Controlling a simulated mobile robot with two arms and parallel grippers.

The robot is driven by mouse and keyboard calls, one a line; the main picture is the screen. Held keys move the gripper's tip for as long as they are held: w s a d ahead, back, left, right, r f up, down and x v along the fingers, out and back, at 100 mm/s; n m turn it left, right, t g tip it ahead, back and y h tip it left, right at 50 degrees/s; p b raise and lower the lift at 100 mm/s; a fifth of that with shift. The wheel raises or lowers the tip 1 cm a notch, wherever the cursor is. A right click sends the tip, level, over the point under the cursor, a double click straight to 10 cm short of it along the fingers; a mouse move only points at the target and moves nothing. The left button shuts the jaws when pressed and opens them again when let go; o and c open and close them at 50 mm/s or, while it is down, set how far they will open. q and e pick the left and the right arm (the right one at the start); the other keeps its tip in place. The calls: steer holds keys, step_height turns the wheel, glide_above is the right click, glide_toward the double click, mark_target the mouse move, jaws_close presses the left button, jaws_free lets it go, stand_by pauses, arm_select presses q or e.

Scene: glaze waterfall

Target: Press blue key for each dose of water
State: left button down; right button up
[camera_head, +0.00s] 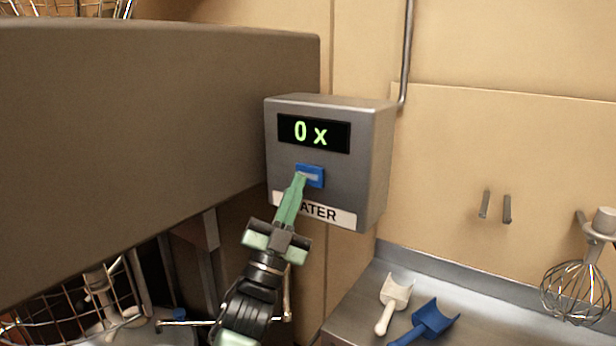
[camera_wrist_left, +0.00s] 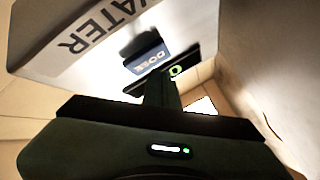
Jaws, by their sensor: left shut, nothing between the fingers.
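The grey water box (camera_head: 372,165) hangs on the wall, with a black display (camera_head: 313,133) reading "0 x" in green. Its blue key (camera_head: 316,177) sits below the display, above a white label partly hidden by my gripper, ending in "ATER". My left gripper (camera_head: 300,178) is shut and empty, its green fingertips in front of the blue key; I cannot tell whether they touch it. In the left wrist view the blue key (camera_wrist_left: 147,58) shows the word "DOSE", close by the dark fingers (camera_wrist_left: 162,80). My right gripper is not in view.
A large brown-grey panel (camera_head: 150,150) fills the left, beside the box. A white scoop (camera_head: 393,300) and a blue scoop (camera_head: 432,320) lie on the metal counter (camera_head: 480,290) at the lower right. A wire whisk (camera_head: 577,290) hangs at the right. A wire basket (camera_head: 70,305) is at the lower left.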

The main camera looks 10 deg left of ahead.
arm_select(q)
steer(key=shift+w+d, duration=0.15)
steer(key=shift+w, duration=0.2)
steer(key=shift+w+d+b, duration=0.15)
steer(key=shift+w+b, duration=0.15)
steer(key=shift+w, duration=0.15)
stand_by(0.7)
steer(key=shift+s, duration=0.1)
steer(key=shift+s+a, duration=0.3)
steer(key=shift+s, duration=0.5)
steer(key=shift+p, duration=0.3)
steer(key=shift+s+a+p, duration=0.2)
steer(key=shift+s+a, duration=0.1)
steer(key=shift+s, duration=0.45)
steer(key=shift+s+a+p, duration=0.15)
steer(key=shift+s+a, duration=0.1)
steer(key=shift+s, duration=0.55)
steer(key=shift+s+a+p, duration=0.2)
steer(key=shift+s+a, duration=0.1)
steer(key=shift+s, duration=0.45)
stand_by(2.5)
